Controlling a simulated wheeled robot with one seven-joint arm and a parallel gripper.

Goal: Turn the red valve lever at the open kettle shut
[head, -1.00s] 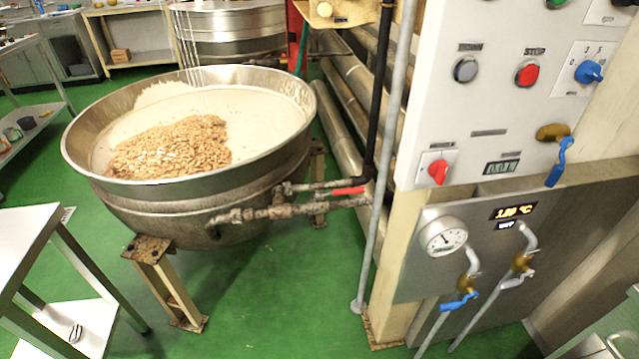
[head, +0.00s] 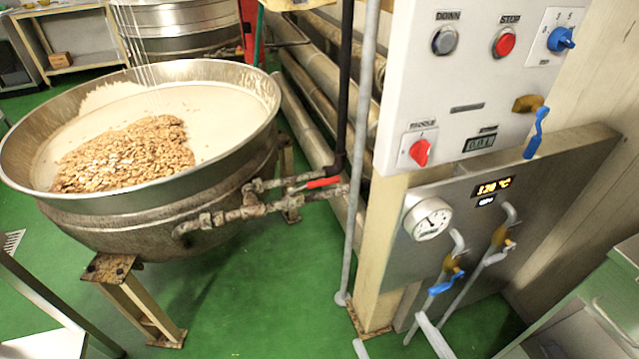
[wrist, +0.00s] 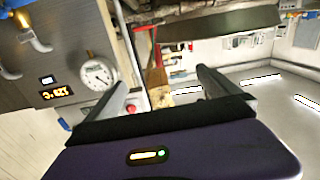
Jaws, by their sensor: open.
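The red valve lever (head: 323,183) shows in the head view on the rusty pipework (head: 250,211) right of the open kettle (head: 150,225). It lies roughly in line with the pipe. The kettle holds a pale mass with a heap of nuts. My gripper (wrist: 164,82) is open and empty in the wrist view, its two fingers apart. Two grey bars at the bottom edge of the head view look like its fingers, low in front of the panel and well apart from the lever.
A vertical grey pipe (head: 363,150) and a black pipe (head: 343,90) stand just right of the lever. A metal table is at lower left. Green floor (head: 255,290) is clear before the kettle.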

